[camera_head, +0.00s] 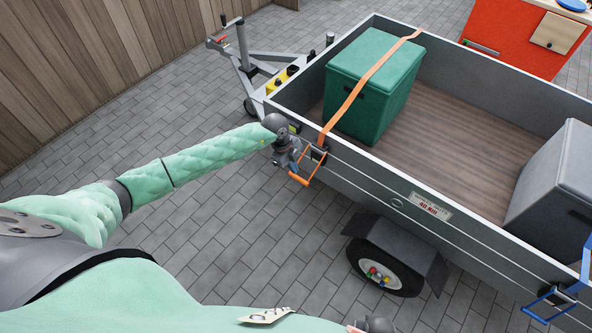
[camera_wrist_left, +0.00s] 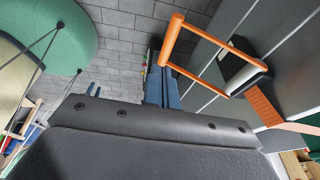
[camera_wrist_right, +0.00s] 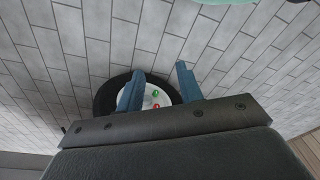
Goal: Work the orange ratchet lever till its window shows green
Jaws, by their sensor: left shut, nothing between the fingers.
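The orange ratchet lever (camera_head: 300,180) hangs outward from the trailer's side wall, below the orange strap (camera_head: 366,84). In the left wrist view the lever (camera_wrist_left: 173,38) is a U-shaped frame joined to a dark ratchet body (camera_wrist_left: 245,68). My left gripper (camera_wrist_left: 160,75) is shut and empty, its blue fingers close beside the lever's outer bar; whether they touch it I cannot tell. In the head view the left hand partly hides the ratchet, and I cannot make out its window's colour. My right gripper (camera_wrist_right: 160,75) is open and empty above the paving, with the wheel beyond it.
The grey trailer (camera_head: 440,232) holds a green box (camera_head: 372,85) under the strap and a grey box (camera_head: 552,180). A blue ratchet lever (camera_head: 571,290) is at the lower right. The trailer wheel (camera_head: 383,270) stands below the side wall. Paving to the left is clear.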

